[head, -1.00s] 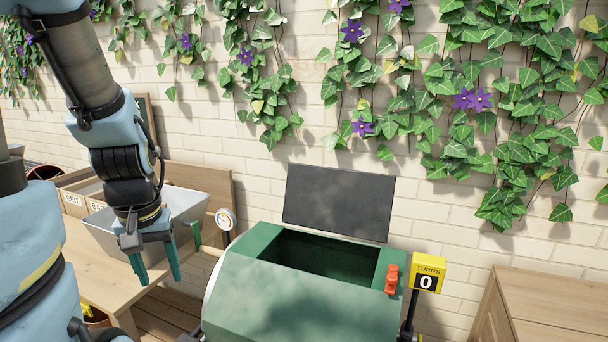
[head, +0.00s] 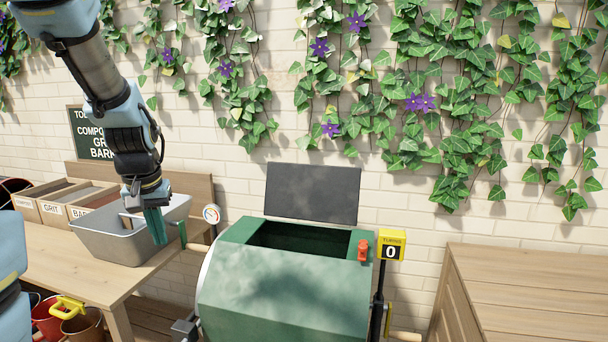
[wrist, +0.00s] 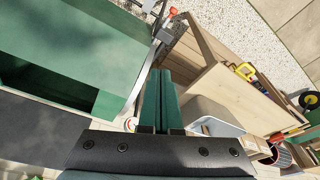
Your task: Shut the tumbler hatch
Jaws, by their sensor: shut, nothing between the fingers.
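The green tumbler (head: 285,290) stands in the middle of the head view with its top opening (head: 300,238) uncovered and dark inside. Its hatch (head: 312,193), a flat dark grey panel, stands raised behind the opening, near the wall. An orange-red latch (head: 363,250) sits at the right of the opening. My gripper (head: 155,228) is shut and empty, pointing down to the left of the tumbler, over the grey tub. In the wrist view my shut green fingers (wrist: 160,98) are beside the tumbler (wrist: 75,40), and part of the dark hatch (wrist: 40,130) shows at the lower left.
A grey tub (head: 120,240) stands on the wooden bench (head: 50,268) at left, with labelled bins (head: 52,208) behind it. A dial (head: 211,214) stands between bench and tumbler. A yellow turns counter (head: 391,245) reads 0. A wooden box (head: 530,285) is at right.

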